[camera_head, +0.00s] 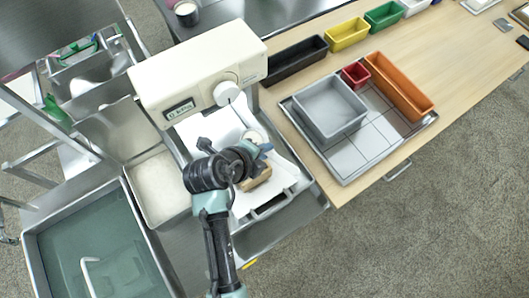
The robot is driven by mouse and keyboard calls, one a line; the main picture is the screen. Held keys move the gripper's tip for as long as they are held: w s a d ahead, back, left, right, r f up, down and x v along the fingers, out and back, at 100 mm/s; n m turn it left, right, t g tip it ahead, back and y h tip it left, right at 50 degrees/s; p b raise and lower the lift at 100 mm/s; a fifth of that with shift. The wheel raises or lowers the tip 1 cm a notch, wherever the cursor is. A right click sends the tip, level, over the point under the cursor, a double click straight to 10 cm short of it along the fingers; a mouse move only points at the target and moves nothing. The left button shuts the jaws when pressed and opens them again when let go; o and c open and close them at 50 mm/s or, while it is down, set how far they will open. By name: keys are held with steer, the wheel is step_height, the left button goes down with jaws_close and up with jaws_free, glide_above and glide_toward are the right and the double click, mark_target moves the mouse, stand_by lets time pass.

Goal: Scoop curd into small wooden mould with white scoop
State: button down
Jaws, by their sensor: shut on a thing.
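My gripper (262,151) is over the white tray below the cream machine, seen from above and partly hidden by my own arm. It is shut on what looks like the white scoop (254,134), whose pale round part shows just beyond the fingers. The small wooden mould (260,180) sits on the white tray just below my gripper in the picture, partly covered by the arm. Its inside is hard to see. A steel tub (142,213) to the left holds a pale white mass (158,182), which looks like the curd.
The cream machine (200,72) with a knob and display stands close behind my gripper. A sink-like basin (95,245) lies at lower left. On the wooden table (450,60) at right are a grey bin (330,106) and several coloured bins.

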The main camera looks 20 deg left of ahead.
steer(key=shift+s+f+t+h+b, duration=0.1)
steer(key=shift+s+t+h+b, duration=0.15)
steer(key=shift+t+b, duration=1)
steer(key=t+b, duration=0.1)
steer(key=b, duration=0.4)
steer(key=shift+s+a+h, duration=0.15)
steer(key=shift+s+h, duration=0.05)
steer(key=shift+h, duration=0.15)
steer(key=t+b, duration=0.1)
steer(key=b, duration=0.4)
steer(key=t+h+b, duration=0.1)
steer(key=b, duration=0.4)
steer(key=shift+s+a+r+t, duration=0.1)
steer(key=shift+s+r+t, duration=0.1)
steer(key=shift+s+t, duration=0.15)
steer(key=shift+s+r+t+b, duration=0.1)
steer(key=shift+r+t+b, duration=0.15)
steer(key=shift+b, duration=0.85)
